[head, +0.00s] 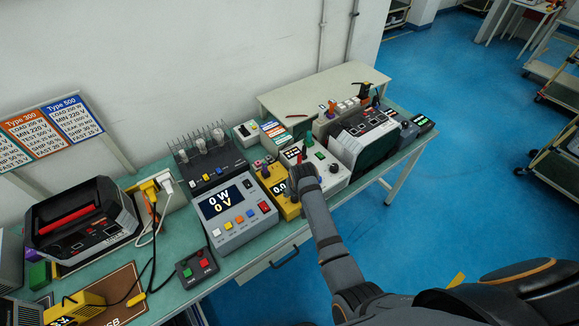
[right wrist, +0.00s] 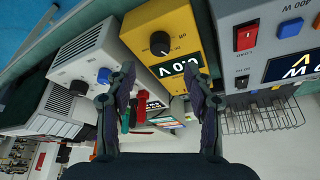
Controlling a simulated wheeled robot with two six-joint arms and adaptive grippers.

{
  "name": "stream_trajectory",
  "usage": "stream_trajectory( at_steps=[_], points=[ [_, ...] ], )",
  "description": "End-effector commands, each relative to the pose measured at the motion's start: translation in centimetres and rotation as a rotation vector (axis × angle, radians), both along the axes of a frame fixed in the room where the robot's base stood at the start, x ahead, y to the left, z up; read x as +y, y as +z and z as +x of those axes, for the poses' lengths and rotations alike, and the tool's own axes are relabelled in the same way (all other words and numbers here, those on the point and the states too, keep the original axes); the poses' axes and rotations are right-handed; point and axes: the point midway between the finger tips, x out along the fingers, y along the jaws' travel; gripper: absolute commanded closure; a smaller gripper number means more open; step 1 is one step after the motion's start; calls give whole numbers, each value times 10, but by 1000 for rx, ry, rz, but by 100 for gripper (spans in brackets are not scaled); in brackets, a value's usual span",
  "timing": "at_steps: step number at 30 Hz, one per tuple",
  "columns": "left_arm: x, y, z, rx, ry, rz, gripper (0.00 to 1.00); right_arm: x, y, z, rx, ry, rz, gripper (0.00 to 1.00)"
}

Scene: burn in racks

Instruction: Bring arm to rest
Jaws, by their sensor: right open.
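My right arm reaches in from the lower right in the head view, with its gripper (head: 304,178) over the yellow meter (head: 283,206) and the white tester beside it. In the right wrist view the right gripper (right wrist: 164,92) is open, its two dark fingers apart with nothing held between them. The yellow meter (right wrist: 162,22) with a black knob and display lies beyond the fingertips. Red and green pieces (right wrist: 142,105) show between the fingers. My left gripper is not in view.
A grey power meter (head: 232,214) reading 0 W and 0 V stands left of the yellow meter. A black rack with bulbs (head: 208,163) is behind it. A red-and-green button box (head: 197,269) lies near the bench's front edge.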

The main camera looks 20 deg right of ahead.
Motion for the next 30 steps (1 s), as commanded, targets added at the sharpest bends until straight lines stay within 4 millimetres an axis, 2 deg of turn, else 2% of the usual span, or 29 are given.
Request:
stream_trajectory(
  at_steps=[5, 8, 12, 16, 21, 30],
  points=[
    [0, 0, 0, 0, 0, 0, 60, -1, 0, -1, 0, 0, -1, 47],
    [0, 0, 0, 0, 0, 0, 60, -13, -2, -17, 9, -6, -8, 47],
    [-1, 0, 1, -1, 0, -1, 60, -50, 5, -75, 29, -2, -38, 47],
    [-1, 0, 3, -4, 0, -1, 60, -70, 22, -125, 44, 30, -61, 47],
    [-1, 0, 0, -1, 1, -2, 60, -79, 46, -172, 58, 83, -80, 47],
    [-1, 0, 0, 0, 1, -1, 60, -78, 87, -233, 77, 185, -97, 47]
  ],
)
